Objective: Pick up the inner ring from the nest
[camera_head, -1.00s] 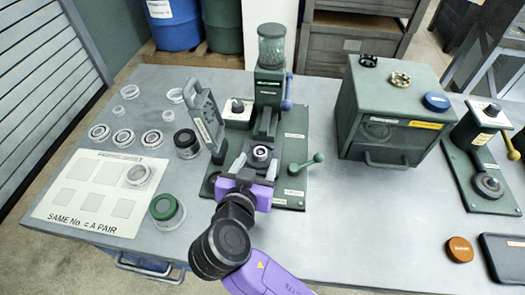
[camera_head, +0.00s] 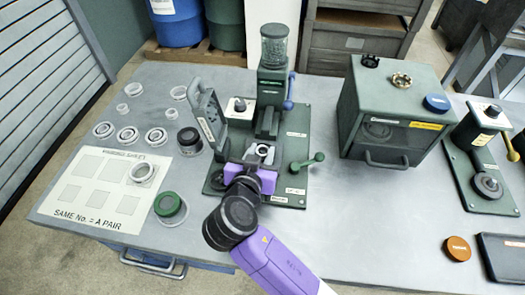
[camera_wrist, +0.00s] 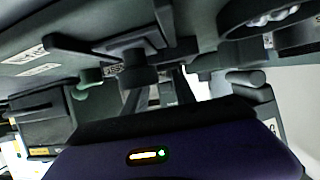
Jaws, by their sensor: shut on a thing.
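My gripper (camera_head: 258,162) is at the nest (camera_head: 264,148) on the green machine's base plate, coming in from the front. It is shut on a small ring at the nest, which I take to be the inner ring. The ring is mostly hidden by the purple gripper body in the head view, and I cannot tell whether it has left the nest. In the wrist view the purple gripper body (camera_wrist: 190,150) fills the bottom and the dark fingers reach up the middle; the ring cannot be made out there.
The green machine (camera_head: 271,90) with a clear jar stands just behind the gripper. A green-knobbed lever (camera_head: 318,157) is at its right and a slotted upright plate (camera_head: 211,115) at its left. Loose rings and a marked white sheet (camera_head: 75,205) lie left. A green box (camera_head: 385,115) stands right.

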